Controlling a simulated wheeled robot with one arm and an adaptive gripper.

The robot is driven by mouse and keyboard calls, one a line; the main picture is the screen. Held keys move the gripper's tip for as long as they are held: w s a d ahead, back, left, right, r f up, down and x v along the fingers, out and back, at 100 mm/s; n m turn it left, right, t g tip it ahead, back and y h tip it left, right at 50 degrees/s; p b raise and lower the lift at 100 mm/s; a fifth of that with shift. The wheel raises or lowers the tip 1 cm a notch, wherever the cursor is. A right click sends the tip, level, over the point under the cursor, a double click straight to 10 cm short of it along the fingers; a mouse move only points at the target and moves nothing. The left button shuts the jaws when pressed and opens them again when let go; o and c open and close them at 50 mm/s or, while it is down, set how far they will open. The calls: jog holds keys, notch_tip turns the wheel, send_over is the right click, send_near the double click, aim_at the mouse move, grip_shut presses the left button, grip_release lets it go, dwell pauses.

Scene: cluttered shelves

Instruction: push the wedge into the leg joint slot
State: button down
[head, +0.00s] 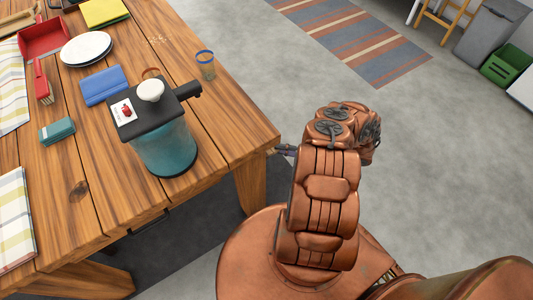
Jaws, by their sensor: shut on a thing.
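My copper-coloured arm reaches up from the lower right in the head view. The tip of my gripper (285,149) shows only as a small dark part at the left of the arm, close to the table's right corner. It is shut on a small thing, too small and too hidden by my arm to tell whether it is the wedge. The wooden table (225,125) has a thick near-right leg (251,186) below that corner. Another leg (100,281) shows at the lower left. No leg joint slot can be made out from here.
On the table stand a blue-green container with a dark lid (165,148), a glass (206,66), a blue folded cloth (104,86), white plates (86,48) and a red tray (45,40). Right of the table, the grey floor is clear up to a striped rug (355,42).

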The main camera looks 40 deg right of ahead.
jog(key=shift+a, duration=1.15)
dwell(0.8)
jog(key=c, duration=1)
grip_release()
jog(key=shift+v, duration=5.95)
jog(key=shift+d, duration=0.1)
